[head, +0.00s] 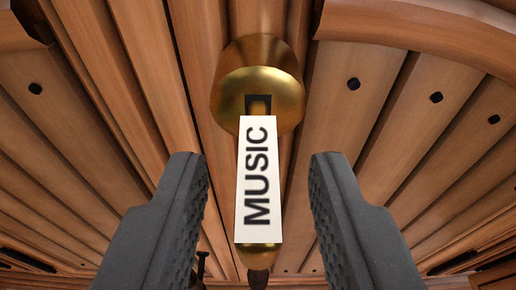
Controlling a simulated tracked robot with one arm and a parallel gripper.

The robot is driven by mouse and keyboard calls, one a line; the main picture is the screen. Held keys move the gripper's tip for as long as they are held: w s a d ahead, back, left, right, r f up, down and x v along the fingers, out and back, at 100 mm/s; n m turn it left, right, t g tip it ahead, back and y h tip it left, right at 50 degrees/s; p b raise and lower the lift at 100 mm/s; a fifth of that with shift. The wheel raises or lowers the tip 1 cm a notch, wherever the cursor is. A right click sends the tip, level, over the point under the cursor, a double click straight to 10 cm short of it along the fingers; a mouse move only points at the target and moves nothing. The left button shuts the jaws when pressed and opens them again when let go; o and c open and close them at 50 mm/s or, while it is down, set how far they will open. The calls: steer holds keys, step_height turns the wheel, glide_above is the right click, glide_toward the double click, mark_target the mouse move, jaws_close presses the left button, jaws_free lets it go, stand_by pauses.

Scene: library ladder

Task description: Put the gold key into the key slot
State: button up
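A round gold fitting (232,98) with a dark square opening (258,104) is fixed to the wood, at the top middle of the head view. A white block or tag (259,180) lettered MUSIC lies in front of it, its upper end overlapping the lower edge of the opening. A gold piece (257,256) with a dark tip shows below the tag. I cannot tell whether it is the gold key or joined to the tag. My gripper (259,165) is open, one grey finger on each side of the tag, with gaps on both sides.
Brown wooden panels (130,90) fan out around the fitting, with several small dark holes. A curved wooden rim (430,25) runs along the upper right. A small dark peg (202,265) shows behind the left finger.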

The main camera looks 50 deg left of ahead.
jaws_close()
steer(key=shift+s+d+f, duration=0.2)
steer(key=shift+s+d, duration=0.7)
steer(key=shift+d, duration=0.2)
steer(key=shift+s+d+f, duration=0.15)
steer(key=shift+s+d, duration=0.7)
steer(key=shift+d, duration=0.2)
stand_by(0.5)
steer(key=s+d+f, duration=0.1)
steer(key=s+d, duration=0.5)
steer(key=d, duration=0.1)
steer(key=shift+d+b, duration=0.4)
stand_by(0.3)
steer(key=shift+f, duration=0.1)
